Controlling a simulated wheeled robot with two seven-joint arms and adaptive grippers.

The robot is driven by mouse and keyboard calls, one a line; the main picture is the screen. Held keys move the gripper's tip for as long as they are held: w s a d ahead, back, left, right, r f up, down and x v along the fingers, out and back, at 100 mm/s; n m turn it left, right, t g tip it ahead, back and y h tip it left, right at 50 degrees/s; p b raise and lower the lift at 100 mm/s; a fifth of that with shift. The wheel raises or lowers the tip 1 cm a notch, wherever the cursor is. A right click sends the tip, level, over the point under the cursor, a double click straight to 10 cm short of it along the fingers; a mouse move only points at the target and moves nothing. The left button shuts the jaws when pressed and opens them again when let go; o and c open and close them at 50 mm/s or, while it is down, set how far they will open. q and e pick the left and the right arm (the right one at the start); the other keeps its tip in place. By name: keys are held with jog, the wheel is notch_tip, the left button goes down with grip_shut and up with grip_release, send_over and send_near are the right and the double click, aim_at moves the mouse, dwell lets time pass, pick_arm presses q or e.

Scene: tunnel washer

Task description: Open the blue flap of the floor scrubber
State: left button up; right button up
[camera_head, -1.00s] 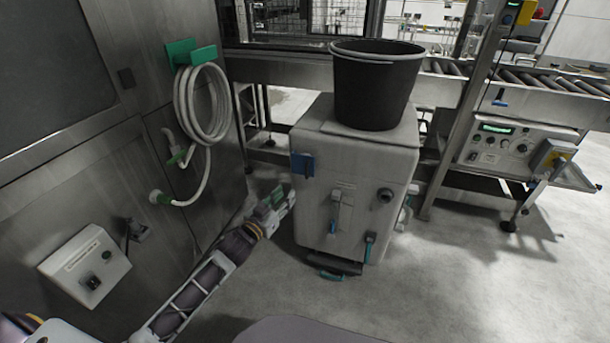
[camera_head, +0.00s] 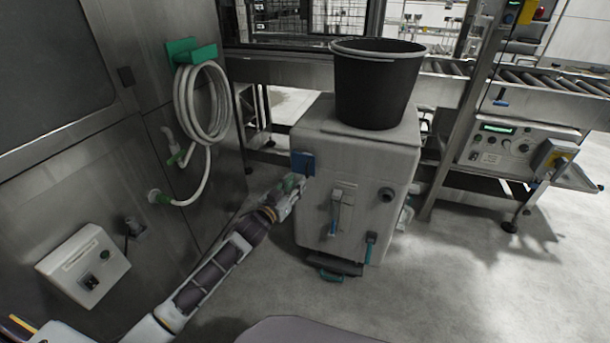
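The floor scrubber (camera_head: 345,180) is a boxy light-grey machine in the middle of the head view. Its blue flap (camera_head: 302,163) is a small panel at the upper left corner of its front. My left gripper (camera_head: 296,183) is just below and left of the flap, close to it. I cannot tell whether it touches the flap or how far its fingers are apart. The flap stands near the gripper's tips. My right gripper is not in view.
A black bucket (camera_head: 376,84) stands on top of the scrubber. A steel wall with a coiled white hose (camera_head: 202,105) is on the left. A roller conveyor (camera_head: 540,84) and a control box (camera_head: 510,144) are at the right. The floor (camera_head: 470,280) in front right is clear.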

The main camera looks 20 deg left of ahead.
aim_at(303, 165)
pick_arm(q)
jog(key=b+x, duration=0.1)
jog(key=x, duration=0.6)
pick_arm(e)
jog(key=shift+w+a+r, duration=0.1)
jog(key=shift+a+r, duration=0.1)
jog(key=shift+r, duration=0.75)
pick_arm(q)
jog(key=shift+w, duration=0.1)
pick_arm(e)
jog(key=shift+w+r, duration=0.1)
pick_arm(q)
grip_shut()
